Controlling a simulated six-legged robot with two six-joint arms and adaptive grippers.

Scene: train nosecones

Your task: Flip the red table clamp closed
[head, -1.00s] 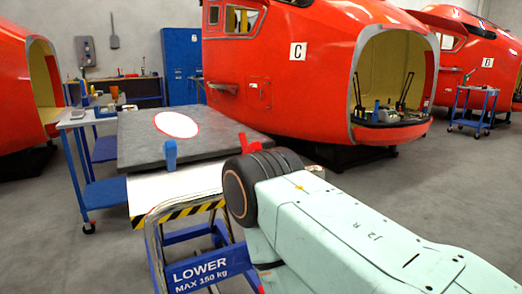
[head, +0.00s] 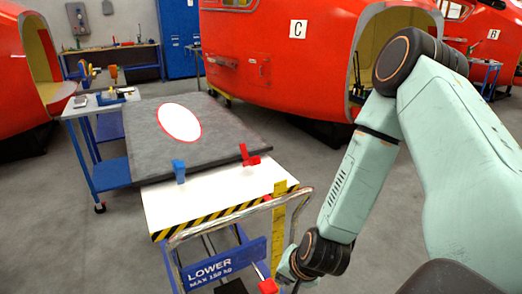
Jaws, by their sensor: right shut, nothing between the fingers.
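The red table clamp (head: 249,157) sits at the right front edge of the dark grey panel, by the white table top. A short red part of it sticks up at its left end. A blue clamp (head: 179,171) stands upright on the same edge, further left. My right arm comes in from the right and bends down in front of the table. My right gripper (head: 291,281) is low at the lift table's front right, well below and apart from the red clamp. It is shut and empty; its fingertips are hard to make out. My left gripper is out of view.
The lift table (head: 215,199) has a striped front edge, a curved metal handle rail (head: 306,191) and a blue LOWER sign (head: 225,265). A blue trolley (head: 110,167) stands at left. The red nosecone C (head: 270,65) is behind. Floor right of the panel is clear.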

